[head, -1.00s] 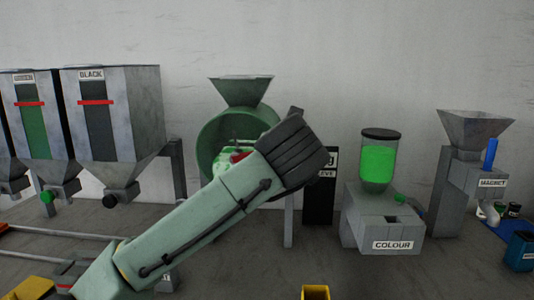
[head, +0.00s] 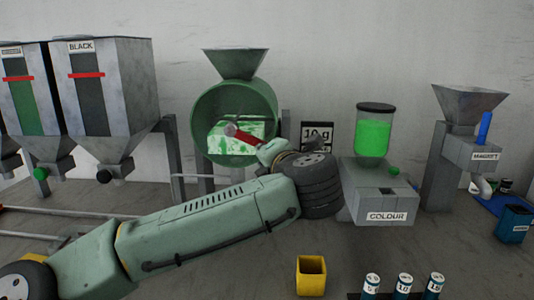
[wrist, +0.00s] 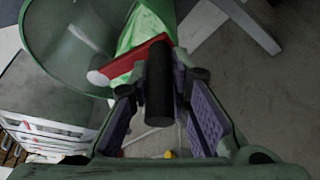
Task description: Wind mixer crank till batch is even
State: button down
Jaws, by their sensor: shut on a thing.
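The red crank arm (head: 245,137) runs from a pale hub at the drum's middle toward the lower right. In the wrist view the red crank (wrist: 150,50) carries a black handle (wrist: 159,90). My gripper (wrist: 162,125) has its two purple-padded fingers on either side of this handle and is shut on it. In the head view my arm hides the handle and fingers.
Hoppers (head: 135,85) stand left. A yellow cup (head: 311,278) and several small labelled cylinders (head: 404,284) are in front.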

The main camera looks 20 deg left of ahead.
jog(key=shift+d+f, duration=0.15)
jog(key=shift+f, duration=0.05)
dwell(0.3)
jog(key=c, duration=1.6)
grip_release()
jog(key=shift+o, duration=0.6)
jog(key=shift+r, duration=0.1)
jog(key=v, duration=1.2)
